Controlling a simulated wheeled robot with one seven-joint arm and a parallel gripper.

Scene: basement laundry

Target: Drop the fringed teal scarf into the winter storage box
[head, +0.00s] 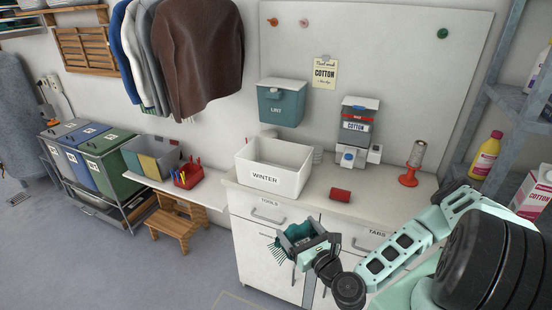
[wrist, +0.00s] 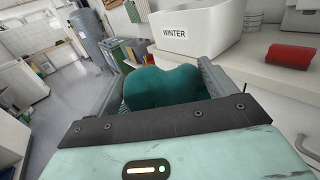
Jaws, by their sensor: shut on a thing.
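My gripper (head: 307,245) is shut on the fringed teal scarf (head: 293,235) and holds it in front of the white cabinet, below the counter top. The scarf's fringe hangs down to the left. In the wrist view the scarf (wrist: 165,88) is a bunched dark teal bulge between the fingers. The winter storage box (head: 271,182) is a white open bin labelled WINTER on the counter, above and behind my gripper. It also shows in the wrist view (wrist: 190,45). Its floor is mostly hidden.
A red cylinder (head: 340,195) lies on the counter right of the box. A white dispenser (head: 357,130) and an orange-based stand (head: 409,180) are farther right. A teal LINT bin (head: 281,105) hangs on the wall above the box. A wooden stool (head: 175,225) stands at left.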

